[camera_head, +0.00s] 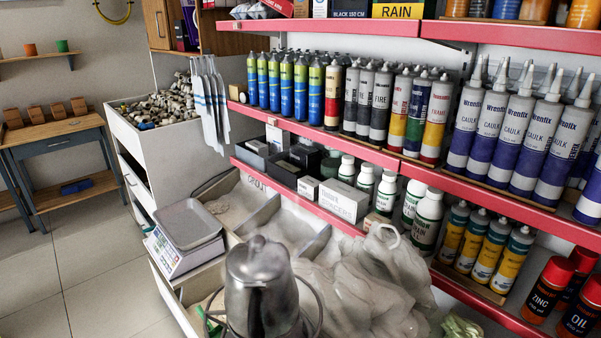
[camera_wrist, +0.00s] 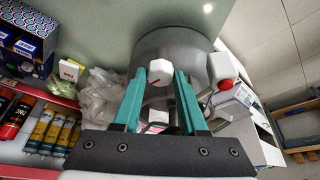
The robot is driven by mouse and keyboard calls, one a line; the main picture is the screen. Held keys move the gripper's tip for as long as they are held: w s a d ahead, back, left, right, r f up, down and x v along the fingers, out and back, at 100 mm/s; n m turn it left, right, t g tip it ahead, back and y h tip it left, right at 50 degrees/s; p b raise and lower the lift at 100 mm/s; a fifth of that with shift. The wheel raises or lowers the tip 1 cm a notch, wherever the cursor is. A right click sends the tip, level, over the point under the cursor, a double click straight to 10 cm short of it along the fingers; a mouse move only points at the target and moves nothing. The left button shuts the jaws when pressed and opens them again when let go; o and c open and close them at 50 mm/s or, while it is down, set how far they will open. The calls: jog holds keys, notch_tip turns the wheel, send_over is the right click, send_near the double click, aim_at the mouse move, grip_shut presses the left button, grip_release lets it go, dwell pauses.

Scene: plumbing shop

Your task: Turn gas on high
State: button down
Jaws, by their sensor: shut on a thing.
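My gripper (camera_wrist: 160,76) shows in the wrist view with two teal fingers. Its fingertips are shut on a small white knob (camera_wrist: 159,70) with a red mark, in front of a large round dark grey body (camera_wrist: 192,46). A second white piece (camera_wrist: 158,127) shows nearer, between the fingers; I cannot tell what it is. In the head view a metal kettle (camera_head: 262,290) stands upright at the bottom centre. What it stands on is cut off. My gripper, the knob and any flame are not visible in the head view.
White plastic bags (camera_head: 375,285) lie right of the kettle. A scale (camera_head: 185,235) stands at its left. Red-edged shelves (camera_head: 340,140) with tubes and bottles run behind. In the wrist view, a white item with a red cap (camera_wrist: 222,72) is close right of the fingers.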

jog(key=shift+d+n+y, duration=0.1)
jog(key=shift+n+y, duration=0.7)
jog(key=shift+n, duration=1.4)
jog(key=shift+c, duration=2.2)
grip_release()
jog(key=v, duration=1.5)
jog(key=shift+r, duration=0.4)
jog(key=shift+d, duration=0.15)
